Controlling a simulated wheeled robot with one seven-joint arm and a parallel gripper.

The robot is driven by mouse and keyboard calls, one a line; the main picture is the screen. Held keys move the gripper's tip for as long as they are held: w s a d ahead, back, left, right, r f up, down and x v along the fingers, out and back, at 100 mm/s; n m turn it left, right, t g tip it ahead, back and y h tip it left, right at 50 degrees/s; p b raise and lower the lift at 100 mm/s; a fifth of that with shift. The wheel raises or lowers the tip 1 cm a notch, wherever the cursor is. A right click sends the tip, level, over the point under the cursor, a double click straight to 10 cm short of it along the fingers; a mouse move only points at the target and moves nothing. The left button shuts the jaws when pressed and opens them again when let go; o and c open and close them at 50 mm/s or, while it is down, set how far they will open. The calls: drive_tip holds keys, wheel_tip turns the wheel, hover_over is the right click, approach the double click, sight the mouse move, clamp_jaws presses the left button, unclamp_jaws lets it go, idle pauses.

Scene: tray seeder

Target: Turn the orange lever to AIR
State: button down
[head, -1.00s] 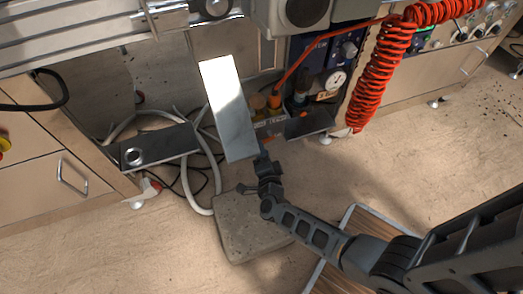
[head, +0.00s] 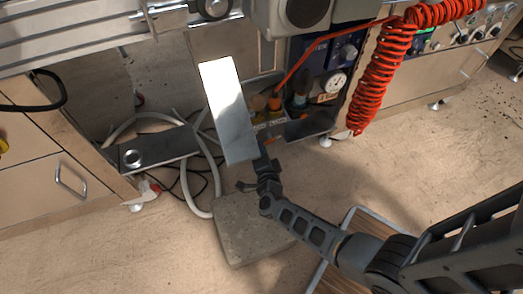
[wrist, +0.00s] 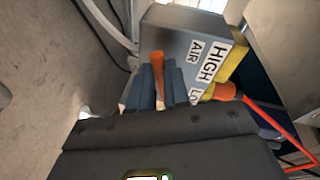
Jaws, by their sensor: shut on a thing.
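The orange lever (wrist: 157,62) stands up between the fingers of my gripper (wrist: 158,88) in the wrist view, with its upper end showing above them. My gripper is shut on it. To the right of the lever is a grey box face (wrist: 172,40) with white labels AIR (wrist: 195,51), HIGH (wrist: 213,63) and a partly hidden LO label (wrist: 195,95). The lever is apart from the AIR label, to its left. In the head view my gripper (head: 262,158) is beside a bright metal plate (head: 228,110), and I cannot make out the lever there.
An orange fitting (wrist: 225,91) with a red-orange hose is close to the right of my fingers. In the head view, a coiled orange hose (head: 375,80) hangs at the right, by a gauge (head: 334,82). A grey block (head: 245,235) is on the floor below my wrist.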

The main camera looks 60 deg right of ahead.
drive_tip(key=shift+r+m+p, duration=0.3)
drive_tip(key=shift+r+m, duration=0.15)
drive_tip(key=shift+m, duration=0.25)
drive_tip(key=shift+r+m+y, duration=0.3)
drive_tip(key=shift+m+y, duration=0.2)
drive_tip(key=shift+m, duration=0.4)
drive_tip(key=c, duration=1.1)
unclamp_jaws()
drive_tip(key=shift+a, duration=0.15)
drive_tip(key=p+v, duration=0.2)
drive_tip(key=v, duration=0.5)
drive_tip(key=shift+s+p, duration=0.3)
drive_tip(key=shift+p, duration=0.1)
drive_tip(key=shift+a, duration=0.2)
